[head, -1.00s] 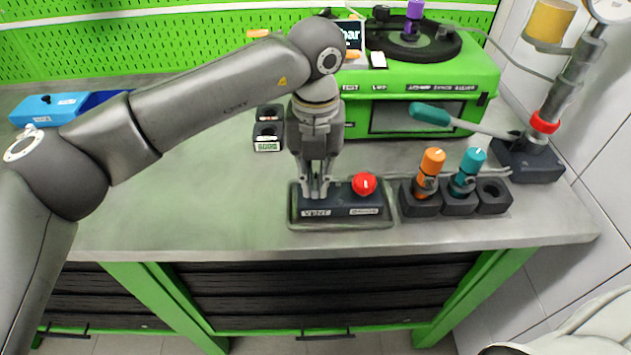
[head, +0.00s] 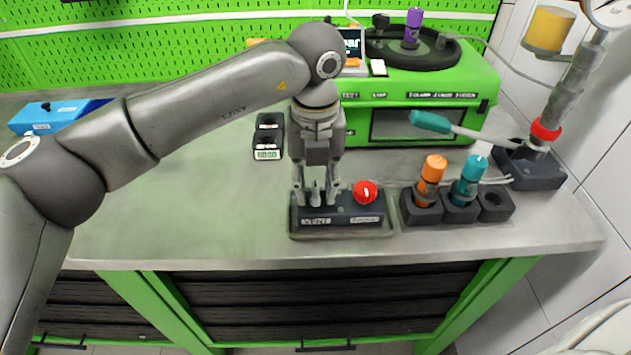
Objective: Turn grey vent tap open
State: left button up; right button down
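A dark valve block (head: 345,214) sits in a shallow tray (head: 350,234) near the front of the bench. Its left label reads VENT, and a red knob (head: 365,192) stands on its right half. My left gripper (head: 316,198) points straight down over the VENT end. Its fingers are spread, one on each side of the small grey vent tap (head: 316,194), with gaps showing between. The fingers and small size partly hide the tap, so I cannot tell its handle angle. My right gripper is not in view.
Right of the block, a dark holder (head: 459,213) carries an orange-topped (head: 432,172) and a teal-topped (head: 472,173) piece; its right socket is empty. Behind are a green test unit (head: 470,75) and a teal-handled lever (head: 432,122). A small display block (head: 267,142) stands behind-left.

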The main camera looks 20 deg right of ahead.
aim_at(316, 188)
pick_arm(q)
notch_tip(316, 188, up, 12)
dwell(0.7)
